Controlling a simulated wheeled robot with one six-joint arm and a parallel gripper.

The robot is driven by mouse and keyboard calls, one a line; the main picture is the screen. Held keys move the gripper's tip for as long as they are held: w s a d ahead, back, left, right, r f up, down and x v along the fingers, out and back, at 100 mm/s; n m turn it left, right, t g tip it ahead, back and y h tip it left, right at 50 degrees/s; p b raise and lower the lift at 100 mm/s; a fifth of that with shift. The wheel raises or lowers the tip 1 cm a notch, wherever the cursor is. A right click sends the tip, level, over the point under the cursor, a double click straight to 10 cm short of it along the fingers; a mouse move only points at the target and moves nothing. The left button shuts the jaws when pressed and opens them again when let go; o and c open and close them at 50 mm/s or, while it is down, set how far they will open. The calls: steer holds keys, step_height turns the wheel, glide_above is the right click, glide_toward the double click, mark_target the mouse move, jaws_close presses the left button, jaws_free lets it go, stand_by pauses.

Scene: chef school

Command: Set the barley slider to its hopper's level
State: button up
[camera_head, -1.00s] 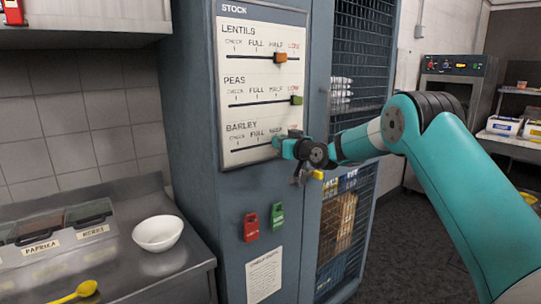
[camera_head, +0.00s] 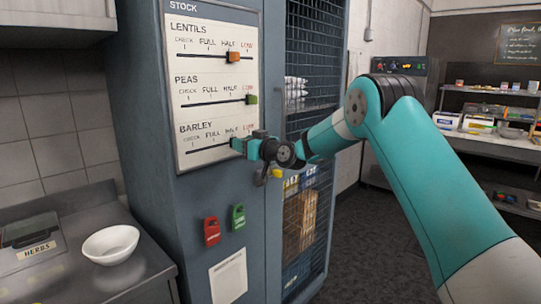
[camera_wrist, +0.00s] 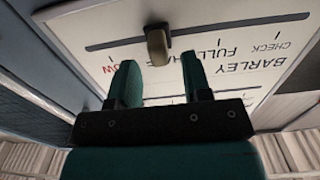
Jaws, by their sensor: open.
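The stock board (camera_head: 215,80) on the blue-grey cabinet has slider rows for lentils, peas and barley, each marked check, full, half, low. My gripper (camera_wrist: 159,60) is open, with a teal finger on each side of the knob's near end and gaps on both sides. In the head view my gripper (camera_head: 240,146) is at the right end of the barley row and hides that knob. No barley hopper level is readable.
A mesh door (camera_head: 308,150) is to the right. A white bowl (camera_head: 111,244) stands on the left counter.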

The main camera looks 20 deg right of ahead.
steer(key=b+v, duration=0.5)
steer(key=v, duration=0.9)
steer(key=shift+a, duration=0.1)
